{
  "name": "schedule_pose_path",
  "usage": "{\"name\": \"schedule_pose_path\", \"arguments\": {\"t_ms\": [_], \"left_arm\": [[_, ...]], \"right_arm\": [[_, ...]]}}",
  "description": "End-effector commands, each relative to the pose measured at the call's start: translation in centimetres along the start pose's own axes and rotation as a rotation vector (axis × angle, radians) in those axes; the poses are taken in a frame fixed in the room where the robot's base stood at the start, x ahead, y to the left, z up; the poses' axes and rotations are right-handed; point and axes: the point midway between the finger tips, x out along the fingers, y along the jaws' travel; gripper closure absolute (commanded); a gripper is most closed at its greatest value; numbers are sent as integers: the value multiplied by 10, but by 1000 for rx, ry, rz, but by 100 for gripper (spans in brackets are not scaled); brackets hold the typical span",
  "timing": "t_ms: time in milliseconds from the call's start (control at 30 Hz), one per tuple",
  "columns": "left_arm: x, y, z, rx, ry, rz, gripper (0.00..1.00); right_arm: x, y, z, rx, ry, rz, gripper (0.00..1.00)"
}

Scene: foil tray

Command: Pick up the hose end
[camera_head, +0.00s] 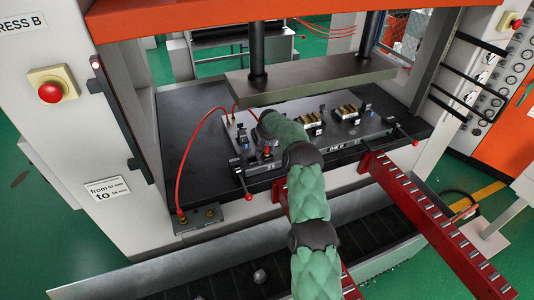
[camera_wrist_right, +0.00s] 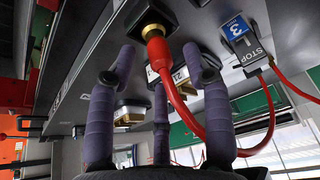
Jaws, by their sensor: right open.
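The red hose end (camera_wrist_right: 158,52) has a brass collar and meets a dark socket (camera_wrist_right: 148,14) on the die plate in the right wrist view. Its hose curves down and to the right behind a finger. My right gripper (camera_wrist_right: 160,78) is open, with purple-grey fingers spread on both sides of the hose end and a third finger below. I cannot tell whether any finger touches it. In the head view the right gripper (camera_head: 268,128) is over the left part of the die plate (camera_head: 345,131), and my green-sleeved arm hides part of it. My left gripper is not in view.
A press ram (camera_head: 310,78) hangs above the plate. A red hose (camera_head: 188,150) arches from a grey block (camera_head: 200,217) at the front left. Red roller rails (camera_head: 430,220) extend to the right.

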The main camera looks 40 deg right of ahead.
Motion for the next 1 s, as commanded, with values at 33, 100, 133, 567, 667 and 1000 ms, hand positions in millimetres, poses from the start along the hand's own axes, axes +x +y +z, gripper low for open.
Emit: {"name": "schedule_pose_path", "arguments": {"t_ms": [33,100,133,567,667,1000], "left_arm": [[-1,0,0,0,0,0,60],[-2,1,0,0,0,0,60],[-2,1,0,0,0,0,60],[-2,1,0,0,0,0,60],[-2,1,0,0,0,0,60],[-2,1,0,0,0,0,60]], "right_arm": [[6,0,0,0,0,0,50],[13,0,0,0,1,0,50],[15,0,0,-1,0,0,50],[23,0,0,0,1,0,55],[23,0,0,0,1,0,84],[22,0,0,0,2,-1,100]]}}
